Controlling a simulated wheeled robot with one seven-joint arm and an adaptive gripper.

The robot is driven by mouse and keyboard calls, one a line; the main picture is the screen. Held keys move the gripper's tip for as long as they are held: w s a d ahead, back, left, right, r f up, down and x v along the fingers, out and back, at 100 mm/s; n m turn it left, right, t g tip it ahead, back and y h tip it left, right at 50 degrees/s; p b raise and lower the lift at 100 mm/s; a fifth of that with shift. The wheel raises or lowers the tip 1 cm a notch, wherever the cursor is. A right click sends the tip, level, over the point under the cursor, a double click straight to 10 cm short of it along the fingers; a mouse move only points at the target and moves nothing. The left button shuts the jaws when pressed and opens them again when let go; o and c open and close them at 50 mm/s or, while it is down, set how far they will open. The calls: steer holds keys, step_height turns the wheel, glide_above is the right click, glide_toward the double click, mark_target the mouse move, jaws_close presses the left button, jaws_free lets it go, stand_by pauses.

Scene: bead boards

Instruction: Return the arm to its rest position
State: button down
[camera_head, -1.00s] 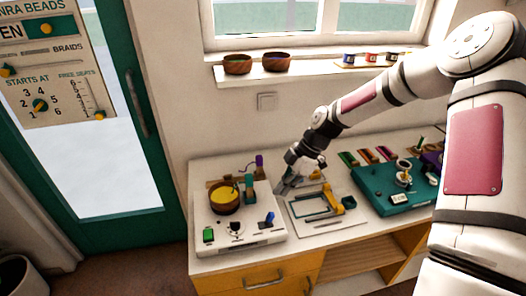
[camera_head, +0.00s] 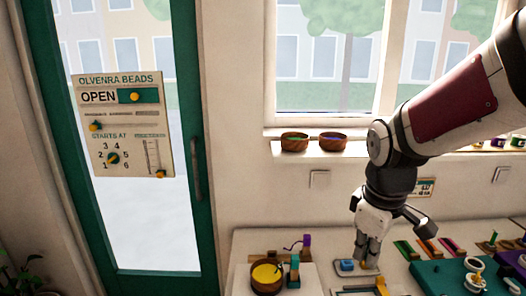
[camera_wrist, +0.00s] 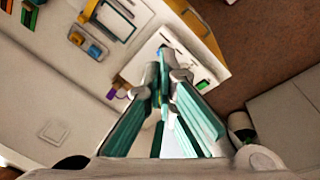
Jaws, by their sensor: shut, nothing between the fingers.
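My gripper (camera_head: 368,262) hangs from my arm at the right of the head view, pointing down in front of the wall above the white counter. Its fingers are together with nothing between them. In the wrist view my gripper (camera_wrist: 164,76) shows its finger pads side by side. A small blue item (camera_head: 347,265) appears just left of the fingertips in the head view; I cannot tell how far apart they are.
A bowl with yellow contents (camera_head: 266,278) stands on a white board at the left of the counter. A teal board (camera_head: 450,280) with small parts lies at the right. Two wooden bowls (camera_head: 295,142) sit on the window sill. A teal-framed door (camera_head: 200,240) carries a sign (camera_head: 124,125).

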steer(key=s+r+m+t, duration=0.1)
steer(key=s+r+m, duration=0.3)
steer(key=s, duration=0.3)
steer(key=s+r+m+t, duration=0.2)
steer(key=s+r+m, duration=0.2)
steer(key=s, duration=0.3)
steer(key=shift+a+m+t+y, duration=0.3)
steer(key=shift+a, duration=0.1)
steer(key=shift+s, duration=0.1)
